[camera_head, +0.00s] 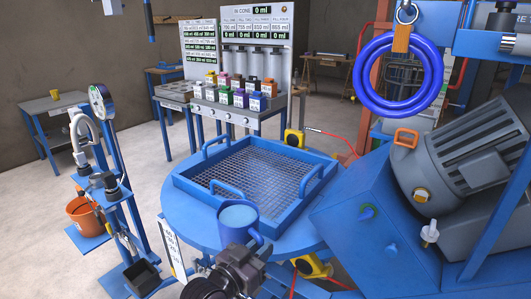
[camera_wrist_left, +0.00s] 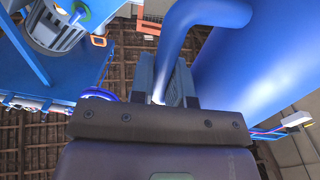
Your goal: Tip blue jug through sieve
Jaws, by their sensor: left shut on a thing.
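The blue jug (camera_head: 237,228) is upright at the near edge of the round blue table, in front of the sieve. Its open top shows a lighter blue inside; I cannot tell whether that is liquid. My left gripper (camera_head: 252,250) is shut on the jug's handle from the near side. In the left wrist view the fingers (camera_wrist_left: 166,88) close around the handle (camera_wrist_left: 181,40), with the jug wall (camera_wrist_left: 250,85) to the right. I cannot tell whether the jug touches the table. The square sieve (camera_head: 203,187) has a blue frame, handles and grey mesh. My right gripper is out of view.
The round blue table (camera_head: 185,218) carries the sieve. A grey motor on a blue housing (camera_head: 375,245) stands close on the right. A blue ring (camera_head: 357,75) hangs above it. A stand with hoses and an orange bucket (camera_head: 84,214) is at the left. A dispenser bench (camera_head: 240,108) stands behind.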

